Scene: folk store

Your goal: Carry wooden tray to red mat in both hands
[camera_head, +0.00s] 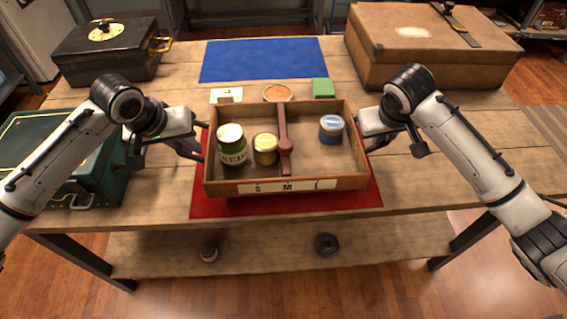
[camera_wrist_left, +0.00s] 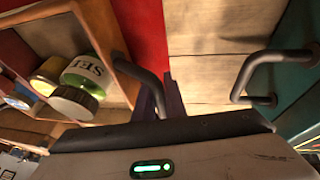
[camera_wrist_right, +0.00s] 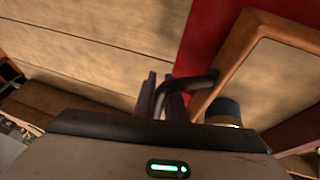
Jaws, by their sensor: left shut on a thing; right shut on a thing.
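The wooden tray (camera_head: 312,178) is over the red mat (camera_head: 371,200) in the head view; whether it touches the mat I cannot tell. My right gripper (camera_head: 368,145) is at the right side, shut on the other handle (camera_wrist_right: 190,84). The mat's middle is hidden under the tray.
A blue mat (camera_head: 262,59) lies behind. A green case (camera_head: 109,176), black case (camera_head: 108,55) and brown case (camera_head: 425,52) flank the table (camera_head: 453,158).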

